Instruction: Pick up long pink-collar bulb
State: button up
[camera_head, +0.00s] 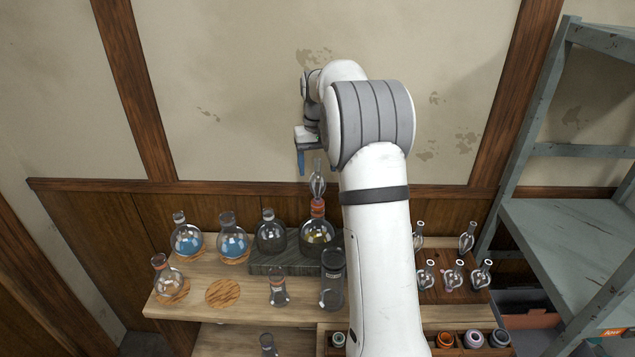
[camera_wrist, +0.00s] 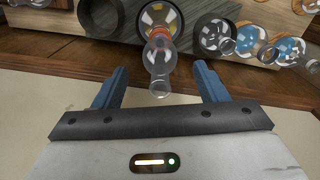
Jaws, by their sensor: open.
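A clear glass bulb piece (camera_head: 317,184) with a narrow neck stands upright above a reddish-pink collar (camera_head: 318,208). The collar sits on the neck of a round flask (camera_head: 318,233) holding yellowish contents, on a dark block. In the wrist view the bulb (camera_wrist: 160,62) points toward me, between the finger lines, with the collar (camera_wrist: 158,36) behind it. My gripper (camera_wrist: 160,70) is open, with blue fingers on either side of the bulb and no visible contact. In the head view one blue finger (camera_head: 301,162) shows just above and left of the bulb; my arm hides part of the gripper.
Round flasks with blue liquid (camera_head: 187,240) stand left on the wooden bench (camera_head: 205,317). A dark cylinder (camera_head: 332,285) and a small flask (camera_head: 278,292) stand in front. Several small glass bulbs (camera_head: 454,277) stand on a brown rack at right. The wall is close behind.

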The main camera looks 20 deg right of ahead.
aim_at(318, 173)
jog(key=shift+f, duration=1.6)
jog(key=shift+s, duration=0.1)
jog(key=shift+c, duration=0.3)
jog(key=c, duration=0.9)
